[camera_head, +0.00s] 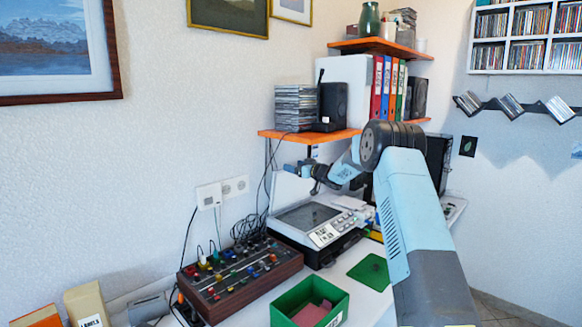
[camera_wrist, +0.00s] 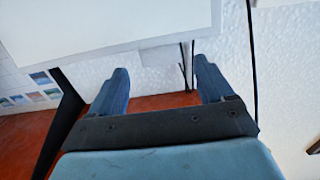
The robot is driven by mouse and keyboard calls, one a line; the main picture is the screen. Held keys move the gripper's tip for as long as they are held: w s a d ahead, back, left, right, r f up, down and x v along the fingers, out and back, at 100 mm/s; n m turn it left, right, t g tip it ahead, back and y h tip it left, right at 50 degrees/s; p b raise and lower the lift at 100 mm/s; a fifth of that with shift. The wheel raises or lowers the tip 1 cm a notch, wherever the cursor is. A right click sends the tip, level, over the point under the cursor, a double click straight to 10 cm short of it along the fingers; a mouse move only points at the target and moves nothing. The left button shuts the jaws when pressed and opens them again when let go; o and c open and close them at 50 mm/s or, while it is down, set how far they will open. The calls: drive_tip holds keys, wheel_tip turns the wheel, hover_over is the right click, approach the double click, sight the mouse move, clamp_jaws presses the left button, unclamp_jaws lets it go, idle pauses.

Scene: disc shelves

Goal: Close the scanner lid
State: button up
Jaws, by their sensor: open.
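The scanner (camera_head: 310,222) stands on the white table against the wall, with its dark glass bed showing. Its white lid (camera_head: 287,191) is raised, standing steeply at the back left side. My gripper (camera_head: 298,169) is beside the upper part of the lid, below the orange shelf. In the wrist view, my gripper (camera_wrist: 160,75) has its two blue fingers apart with nothing between them. A large white panel, which looks like the lid (camera_wrist: 110,25), fills the upper left, just beyond the fingers. I cannot tell whether a finger touches it.
An orange shelf (camera_head: 312,135) with disc cases and a speaker hangs just above my gripper. A mixer (camera_head: 240,280), a green box (camera_head: 310,290) and a green mat (camera_head: 371,271) are in front of the scanner. Black cables (camera_head: 263,195) hang along the wall.

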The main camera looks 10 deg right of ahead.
drive_tip(key=shift+x, duration=1.55)
drive_tip(key=shift+c, duration=0.3)
